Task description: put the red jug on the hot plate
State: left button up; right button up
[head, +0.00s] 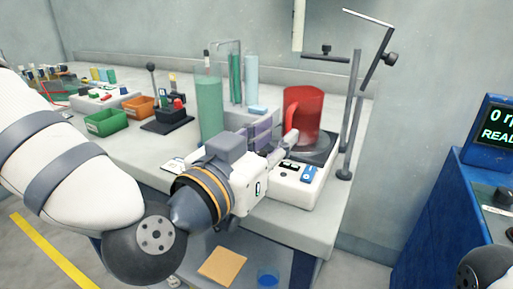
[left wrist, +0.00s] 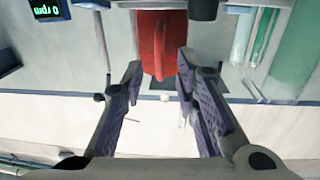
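The red jug (head: 301,112) stands upright in the head view, and its base appears to rest on the dark top of the hot plate (head: 322,150). The hot plate has a white body with a blue switch in front. My left gripper (head: 275,135) is just left of and in front of the jug, with purple finger pads. In the left wrist view, the left gripper (left wrist: 160,75) is open, and the red jug (left wrist: 152,38) shows between and beyond its fingertips. Whether a finger touches it I cannot tell. My right gripper is not in view.
A tall green cylinder (head: 209,108) stands left of my left gripper, with thinner tubes (head: 243,80) behind. A metal stand (head: 350,115) rises right of the jug. Green (head: 107,122) and orange bins (head: 138,106) are further left. A blue cabinet (head: 440,215) is at right.

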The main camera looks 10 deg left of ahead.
pick_arm(q)
jog(key=p+v, duration=0.7)
jog(key=s+a+f+n+g+y, duration=0.15)
jog(key=s+f+g, duration=0.4)
jog(key=f, duration=0.75)
jog(key=s+a+f+g+y, duration=0.1)
jog(key=s+a+f+g, duration=0.4)
jog(key=f, duration=0.7)
jog(key=s+a+f+n+g+y, duration=0.1)
jog(key=s+a+f+g, duration=0.1)
jog(key=s, duration=0.5)
jog(key=s+a+f+n+g+y, duration=0.1)
jog(key=s+a+f+g+y, duration=0.1)
jog(key=s, duration=0.5)
jog(key=s+a+f+n+g+y, duration=0.1)
jog(key=s+a+f+g, duration=0.2)
jog(key=s+f, duration=0.3)
jog(key=shift+s+a+b, duration=0.3)
jog(key=shift+s+a, duration=0.45)
jog(key=shift+a, duration=0.1)
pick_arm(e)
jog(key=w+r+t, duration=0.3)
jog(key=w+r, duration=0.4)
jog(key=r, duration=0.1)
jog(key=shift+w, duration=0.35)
